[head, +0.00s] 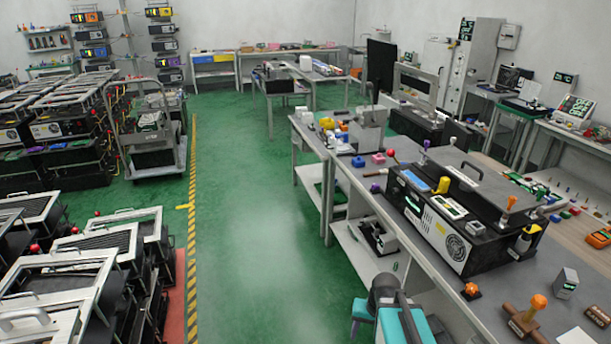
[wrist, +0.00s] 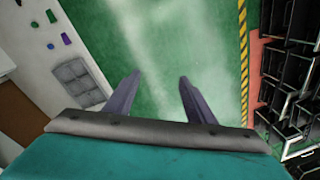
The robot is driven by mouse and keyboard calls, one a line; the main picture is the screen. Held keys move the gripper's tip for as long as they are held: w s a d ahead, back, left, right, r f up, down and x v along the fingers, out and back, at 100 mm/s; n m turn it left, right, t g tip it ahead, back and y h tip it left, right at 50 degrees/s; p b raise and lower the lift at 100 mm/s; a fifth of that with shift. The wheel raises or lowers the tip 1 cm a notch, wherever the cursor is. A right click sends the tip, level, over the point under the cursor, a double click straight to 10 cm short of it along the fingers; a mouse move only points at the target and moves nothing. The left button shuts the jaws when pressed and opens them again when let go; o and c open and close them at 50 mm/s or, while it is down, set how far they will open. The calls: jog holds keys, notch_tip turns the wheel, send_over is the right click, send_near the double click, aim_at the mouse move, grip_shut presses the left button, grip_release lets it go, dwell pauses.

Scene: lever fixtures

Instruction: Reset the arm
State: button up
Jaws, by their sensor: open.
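My gripper (wrist: 158,80) is open and empty in the wrist view, its two dark fingers apart above bare green floor. My teal and dark grey arm (head: 390,312) shows at the bottom of the head view, beside the front bench; its fingertips cannot be made out there. It touches no fixture that I can see. On the bench stands a black and grey machine (head: 462,212) with a handled lid, a yellow knob, an orange knob (head: 511,202) and a fan grille. A red-knobbed lever (head: 391,154) stands to its left.
The front bench (head: 420,262) holds an orange-handled stamp-like tool (head: 530,312) and a small grey box (head: 565,283). Racks of machines (head: 60,270) and a loaded cart (head: 150,140) stand at left. The green floor aisle (head: 255,230) between is clear, with a yellow-black stripe (head: 192,250).

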jog(key=s+f+g+b, duration=0.2)
jog(key=s+f+b, duration=0.5)
jog(key=f, duration=0.6)
jog(key=s+a+f+n+g+b, duration=0.1)
jog(key=s+f+g+b, duration=0.1)
jog(key=s+f+b, duration=0.5)
jog(key=s+f+n+g+h+b, duration=0.1)
jog(key=s+f+b, duration=0.7)
jog(key=f, duration=1.3)
jog(key=s+g, duration=0.1)
jog(key=s, duration=0.3)
jog(key=shift+s+a, duration=0.35)
jog(key=shift+s, duration=0.05)
jog(key=c, duration=0.5)
